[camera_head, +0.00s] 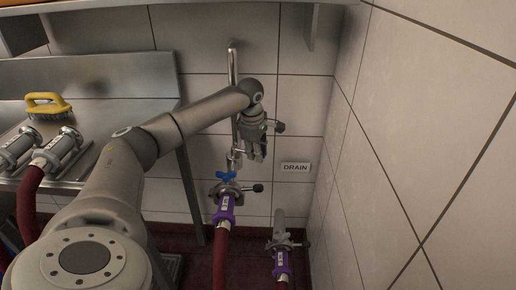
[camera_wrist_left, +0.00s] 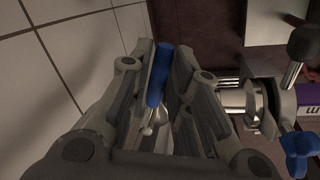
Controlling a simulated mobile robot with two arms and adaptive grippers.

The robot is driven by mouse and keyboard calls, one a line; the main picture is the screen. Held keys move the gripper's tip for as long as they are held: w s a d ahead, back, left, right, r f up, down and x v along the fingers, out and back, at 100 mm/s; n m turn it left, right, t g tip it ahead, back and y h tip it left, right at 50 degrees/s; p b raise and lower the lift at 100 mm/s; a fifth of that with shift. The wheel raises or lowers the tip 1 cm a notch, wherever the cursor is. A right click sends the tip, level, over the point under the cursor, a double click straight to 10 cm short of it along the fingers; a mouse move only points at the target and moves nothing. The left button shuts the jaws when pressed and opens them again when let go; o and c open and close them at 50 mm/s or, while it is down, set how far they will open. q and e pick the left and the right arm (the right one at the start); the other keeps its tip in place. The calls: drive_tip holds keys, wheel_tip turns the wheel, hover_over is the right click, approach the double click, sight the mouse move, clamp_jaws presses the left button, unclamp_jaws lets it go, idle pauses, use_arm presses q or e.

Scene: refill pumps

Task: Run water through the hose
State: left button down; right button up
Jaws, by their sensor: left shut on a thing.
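My left gripper (camera_head: 256,156) is beside the vertical steel water pipe (camera_head: 232,65) on the back wall, fingers pointing down. In the left wrist view my left gripper (camera_wrist_left: 160,60) is shut on a blue-sleeved handle (camera_wrist_left: 157,75); what the handle joins is mostly hidden. Below it, a blue wing-shaped handle (camera_head: 226,176) and a clamp with a black knob (camera_head: 258,188) sit at the pipe's lower end. A red hose (camera_head: 221,255) with a purple-banded end (camera_head: 224,208) hangs from there. I cannot see whether water runs. My right gripper is not in view.
A second purple-banded hose end (camera_head: 282,262) meets a steel pipe (camera_head: 280,220) low by the corner, below a DRAIN sign (camera_head: 295,167). A steel bench (camera_head: 110,75) at left holds a yellow brush (camera_head: 47,104) and metal fittings (camera_head: 60,148). The tiled right wall (camera_head: 420,130) is close.

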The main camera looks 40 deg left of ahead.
use_arm(q)
drive_tip(key=s+m+p, duration=0.1)
drive_tip(key=s+m, duration=0.1)
drive_tip(key=m, duration=0.1)
drive_tip(key=s+a+m+h, duration=0.1)
drive_tip(key=s+m, duration=0.2)
drive_tip(key=m, duration=0.1)
drive_tip(key=s+a+m+h+p, duration=0.1)
drive_tip(key=s+m, duration=0.2)
drive_tip(key=m, duration=0.1)
drive_tip(key=shift+p, duration=0.3)
drive_tip(key=shift+s+a+m, duration=0.3)
drive_tip(key=shift+s+m, duration=0.05)
drive_tip(key=shift+m, duration=0.45)
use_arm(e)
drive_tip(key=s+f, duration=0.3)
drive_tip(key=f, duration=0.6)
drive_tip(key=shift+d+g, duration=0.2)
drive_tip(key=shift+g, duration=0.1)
use_arm(q)
drive_tip(key=c, duration=1.4)
unclamp_jaws()
drive_tip(key=shift+o, duration=0.3)
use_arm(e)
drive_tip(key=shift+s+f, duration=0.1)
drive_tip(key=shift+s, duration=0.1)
